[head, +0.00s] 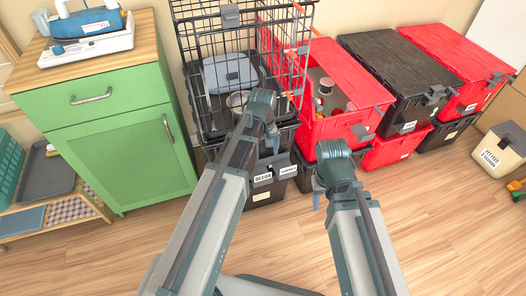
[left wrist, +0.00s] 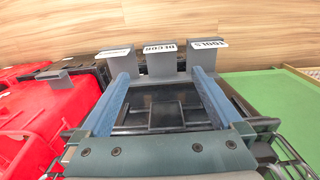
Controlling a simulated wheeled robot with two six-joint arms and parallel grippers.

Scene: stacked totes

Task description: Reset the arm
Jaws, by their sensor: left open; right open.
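My left arm reaches up the middle of the head view, and its gripper (head: 275,146) hangs in front of the stacked black totes, below the wire crate (head: 198,40). The left wrist view shows its two blue fingers (left wrist: 163,74) spread wide with nothing between them. Behind them is a black tote with labelled tabs, one reading DECOR (left wrist: 160,48). My right gripper (head: 317,198) is further right, low in front of the black and red totes. Its fingers are mostly hidden by its wrist, and I see nothing held.
A green cabinet (head: 110,140) stands left, with a blue-and-white appliance (head: 88,27) on top. An open red tote (head: 310,130) holds several items. Closed black (head: 385,62) and red (head: 455,55) totes stand right. A beige bin (head: 497,158) is far right. The wooden floor in front is clear.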

